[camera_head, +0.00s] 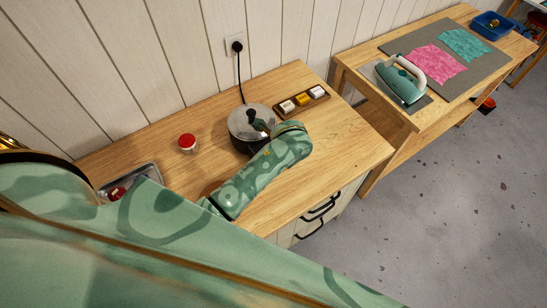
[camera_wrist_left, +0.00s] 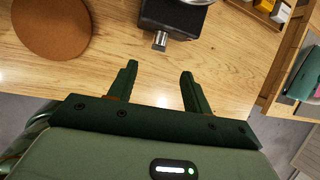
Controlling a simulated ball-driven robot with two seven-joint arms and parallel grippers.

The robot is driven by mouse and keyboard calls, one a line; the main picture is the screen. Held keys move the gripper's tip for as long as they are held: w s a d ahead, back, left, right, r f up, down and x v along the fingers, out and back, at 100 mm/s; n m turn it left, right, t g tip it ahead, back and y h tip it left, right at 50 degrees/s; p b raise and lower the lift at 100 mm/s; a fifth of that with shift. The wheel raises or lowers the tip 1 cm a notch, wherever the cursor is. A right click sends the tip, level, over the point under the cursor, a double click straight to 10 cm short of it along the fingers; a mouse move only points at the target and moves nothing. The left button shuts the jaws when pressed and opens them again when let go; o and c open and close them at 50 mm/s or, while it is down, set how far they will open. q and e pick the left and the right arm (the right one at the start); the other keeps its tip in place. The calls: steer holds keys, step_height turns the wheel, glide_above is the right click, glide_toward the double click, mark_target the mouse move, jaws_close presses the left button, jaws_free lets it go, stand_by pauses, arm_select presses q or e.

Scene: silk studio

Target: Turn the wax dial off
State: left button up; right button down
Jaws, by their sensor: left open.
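The wax pot (camera_head: 250,122), with a steel lid and dark body, stands on the wooden worktop, its cord running to a wall socket. In the left wrist view its dark base (camera_wrist_left: 172,14) shows at the top, with a short silver dial (camera_wrist_left: 160,41) sticking out toward me. My left gripper (camera_wrist_left: 159,72) is open and empty, its fingers apart and pointing at the dial. The dial lies just beyond the fingertips, between their lines, not touching them. In the head view my patterned arm covers the pot's front, and the dial and left fingertips are hidden. My right gripper is not in view.
A round brown mat (camera_wrist_left: 52,24) lies left of the pot. A tray with wax blocks (camera_head: 303,102) stands behind right, a red-topped jar (camera_head: 187,142) left, a metal tray (camera_head: 140,178) farther left. A second table (camera_head: 430,118) holds an iron (camera_head: 400,83).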

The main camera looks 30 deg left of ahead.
arm_select(q)
steer(key=b+x, duration=0.3)
steer(key=x, duration=0.9)
steer(key=shift+r, duration=0.1)
steer(key=shift+w+a+f, duration=0.15)
steer(key=shift+a+f, duration=0.05)
steer(key=shift+f, duration=0.2)
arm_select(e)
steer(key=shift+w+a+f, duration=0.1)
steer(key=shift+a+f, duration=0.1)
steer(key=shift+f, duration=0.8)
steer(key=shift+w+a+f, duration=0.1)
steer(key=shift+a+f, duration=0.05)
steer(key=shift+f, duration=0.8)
arm_select(q)
steer(key=c, duration=0.9)
steer(key=shift+c, duration=0.3)
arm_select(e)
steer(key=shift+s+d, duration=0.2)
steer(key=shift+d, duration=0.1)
